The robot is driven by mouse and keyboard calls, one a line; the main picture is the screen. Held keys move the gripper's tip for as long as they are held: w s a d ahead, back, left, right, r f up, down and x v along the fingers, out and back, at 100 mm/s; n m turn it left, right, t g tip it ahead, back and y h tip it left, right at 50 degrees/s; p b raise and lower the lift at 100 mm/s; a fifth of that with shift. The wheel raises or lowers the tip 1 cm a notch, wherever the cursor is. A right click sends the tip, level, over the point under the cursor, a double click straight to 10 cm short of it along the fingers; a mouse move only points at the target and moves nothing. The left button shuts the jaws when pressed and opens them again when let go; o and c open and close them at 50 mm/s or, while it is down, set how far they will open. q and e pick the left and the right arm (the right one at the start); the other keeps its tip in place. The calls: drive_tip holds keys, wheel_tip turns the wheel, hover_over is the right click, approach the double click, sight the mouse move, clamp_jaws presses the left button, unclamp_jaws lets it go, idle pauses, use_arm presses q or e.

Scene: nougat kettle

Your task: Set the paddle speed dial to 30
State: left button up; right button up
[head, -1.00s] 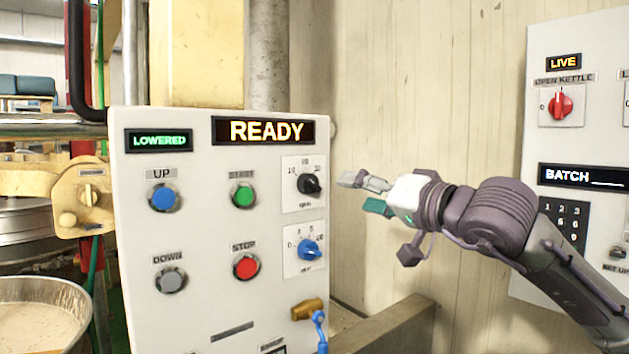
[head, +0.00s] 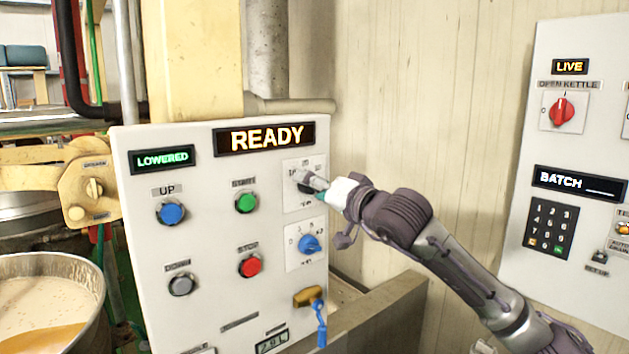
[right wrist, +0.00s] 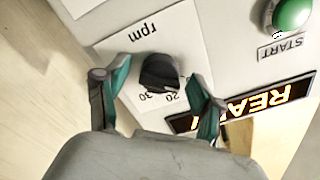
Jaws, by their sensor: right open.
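The paddle speed dial is a black knob (right wrist: 160,72) on a white plate marked "rpm", with 20 and 30 legible in the right wrist view. In the head view the dial (head: 306,188) is mostly hidden behind my right gripper (head: 312,184). In the right wrist view my right gripper (right wrist: 160,95) is open, with one teal-lined finger on each side of the knob. I cannot tell whether the fingers touch it. The knob's pointer is not clear enough to read. My left gripper is not in view.
A blue knob (head: 310,244) sits just below the dial. Green START (head: 245,203) and red STOP (head: 250,266) buttons are to its left. The READY display (head: 265,137) is above. A second control panel (head: 530,120) stands at the right. A kettle (head: 50,290) is at lower left.

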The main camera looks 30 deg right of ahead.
drive_tip(key=c, duration=1.1)
drive_tip(key=shift+f+m+b, duration=0.2)
drive_tip(key=shift+m+b, duration=1.5)
drive_tip(key=shift+b, duration=0.15)
drive_tip(key=shift+c, duration=0.2)
drive_tip(key=m+b, duration=0.3)
drive_tip(key=m, duration=0.2)
drive_tip(key=shift+r, duration=0.1)
drive_tip(key=m+b, duration=0.3)
drive_tip(key=m, duration=0.2)
drive_tip(key=shift+m, duration=0.4)
drive_tip(key=m+b, duration=0.1)
drive_tip(key=m, duration=0.4)
drive_tip(key=shift+r+m+b, duration=0.1)
drive_tip(key=shift+m+b, duration=0.2)
drive_tip(key=shift+b, duration=0.05)
drive_tip(key=o, duration=1.1)
drive_tip(key=shift+o, duration=0.2)
